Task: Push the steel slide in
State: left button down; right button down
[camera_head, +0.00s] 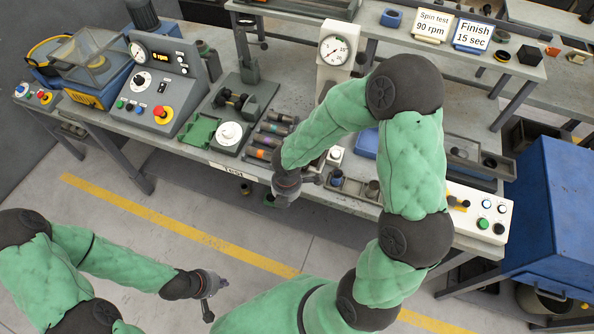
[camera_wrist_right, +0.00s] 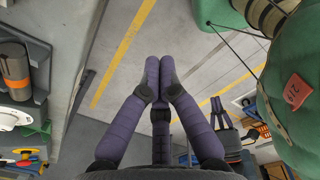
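I cannot pick out the steel slide for certain in either view. The head view shows a white press-like column (camera_head: 336,52) with a round dial, its lower part covered by my right arm. My right gripper (camera_head: 290,188) hangs at the bench's front edge, in front of the row of coloured cylinders (camera_head: 268,137). In the right wrist view its purple fingers (camera_wrist_right: 160,68) meet at the tips with nothing between them. My left gripper (camera_head: 217,298) is low over the floor, away from the bench, with fingers spread and empty. It also shows small in the right wrist view (camera_wrist_right: 217,108).
A grey control box (camera_head: 160,85) with a red button stands at the bench's left. A dark fixture with a white disc (camera_head: 229,133) sits beside the cylinders. A white button panel (camera_head: 482,211) is at the right front corner, near a blue cabinet (camera_head: 550,215).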

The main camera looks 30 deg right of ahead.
jog(key=w+d+r+n+t+h+p, duration=0.1)
jog(key=w+d+r+n+h, duration=0.15)
jog(key=d+r+n, duration=0.35)
jog(key=shift+m, duration=0.7)
jog(key=w+d+f+b, duration=0.1)
jog(key=f, duration=0.1)
jog(key=w+f+b, duration=0.1)
jog(key=f, duration=0.2)
jog(key=w+d+f+b, duration=0.1)
jog(key=w+f, duration=0.1)
jog(key=f, duration=0.1)
jog(key=shift+d+f, duration=0.25)
jog(key=shift+d, duration=0.05)
jog(key=shift+w+d, duration=0.25)
